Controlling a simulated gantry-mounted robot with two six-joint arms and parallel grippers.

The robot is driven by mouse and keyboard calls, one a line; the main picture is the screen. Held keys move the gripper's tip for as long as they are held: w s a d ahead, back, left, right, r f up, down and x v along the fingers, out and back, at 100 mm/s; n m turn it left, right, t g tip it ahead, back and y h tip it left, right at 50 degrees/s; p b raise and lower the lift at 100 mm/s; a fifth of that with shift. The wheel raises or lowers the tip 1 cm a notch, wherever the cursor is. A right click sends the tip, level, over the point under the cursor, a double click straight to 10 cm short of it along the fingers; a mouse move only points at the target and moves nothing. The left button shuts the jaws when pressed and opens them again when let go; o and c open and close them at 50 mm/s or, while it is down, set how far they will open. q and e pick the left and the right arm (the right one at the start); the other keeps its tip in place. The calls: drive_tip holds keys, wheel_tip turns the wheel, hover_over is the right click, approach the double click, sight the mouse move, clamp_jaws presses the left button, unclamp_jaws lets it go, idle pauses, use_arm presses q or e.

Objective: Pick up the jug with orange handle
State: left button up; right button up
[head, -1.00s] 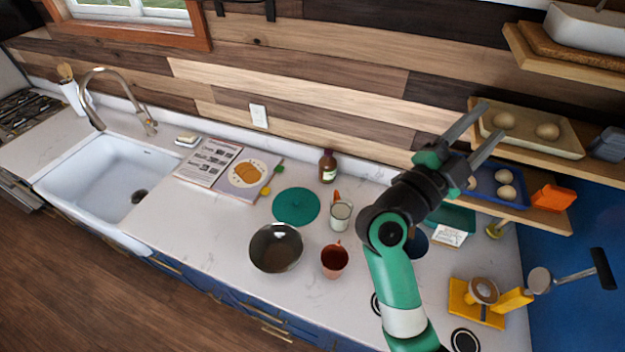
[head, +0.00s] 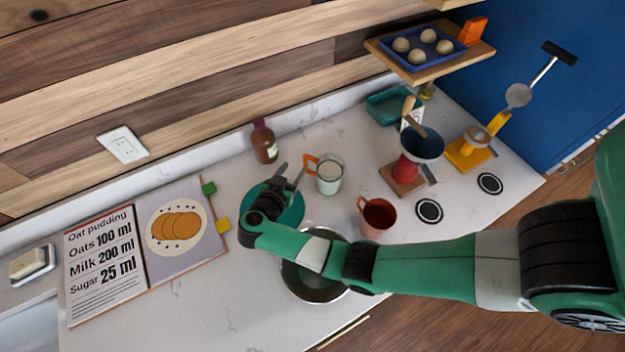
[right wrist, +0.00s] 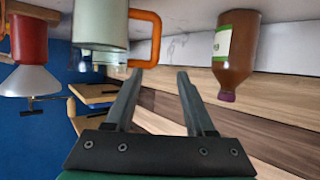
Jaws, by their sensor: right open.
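The jug (head: 330,180) is clear with pale contents and stands upright on the counter. Its orange handle (head: 309,164) points left, towards my right gripper (head: 290,171). My right gripper is open and empty, with its fingertips just left of the handle. In the right wrist view, which is upside down, the jug (right wrist: 100,25) and its handle (right wrist: 155,40) show at top, beyond the open fingers (right wrist: 160,73). The handle is near the fingertips but not between them. My left gripper is not in view.
A brown bottle (head: 265,145) stands behind and left of the jug. A red-brown mug (head: 377,218) stands in front right. My arm partly covers a teal round mat (head: 291,214) and a metal bowl (head: 300,286). A recipe book (head: 105,262) lies left.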

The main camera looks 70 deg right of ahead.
sight(304, 161)
drive_tip(key=x, duration=0.2)
drive_tip(key=b+x, duration=0.1)
drive_tip(key=x, duration=0.1)
drive_tip(key=f+b+x, duration=0.1)
drive_tip(key=x, duration=0.1)
drive_tip(key=shift+s+a+f, duration=0.1)
drive_tip(key=shift+s+a, duration=0.05)
drive_tip(key=shift+s, duration=0.15)
drive_tip(key=shift+d+f, duration=0.1)
drive_tip(key=shift+d, duration=0.3)
drive_tip(key=b+x, duration=0.1)
drive_tip(key=x, duration=0.1)
drive_tip(key=b+x, duration=0.1)
drive_tip(key=x, duration=0.1)
drive_tip(key=shift+s+d+f, duration=0.1)
drive_tip(key=shift+s+f, duration=0.1)
drive_tip(key=shift+w+d, duration=0.1)
drive_tip(key=shift+d, duration=0.35)
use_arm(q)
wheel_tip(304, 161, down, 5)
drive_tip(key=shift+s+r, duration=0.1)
use_arm(e)
drive_tip(key=shift+c, duration=0.3)
clamp_jaws()
